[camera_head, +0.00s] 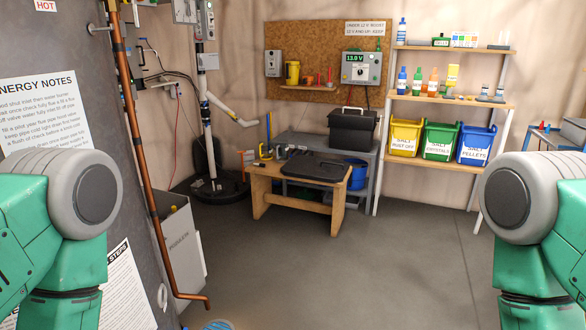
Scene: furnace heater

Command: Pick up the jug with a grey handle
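I cannot make out a jug with a grey handle for certain. A small grey and dark item (281,151) stands at the back left of the low wooden bench (258,187), too small to identify. A yellow jug-like container (292,72) is at the brown pegboard on the back wall; its handle colour is not clear. A blue round object (217,325) is cut off by the bottom edge. My green and grey arms show at both sides, but neither gripper is in view.
A copper pipe (144,165) runs down in front of the grey cabinet at left, beside a white box (180,240). A black toolbox (353,130) sits on the grey table at the back. Shelves hold bottles and yellow, green and blue bins (437,141). The middle floor is clear.

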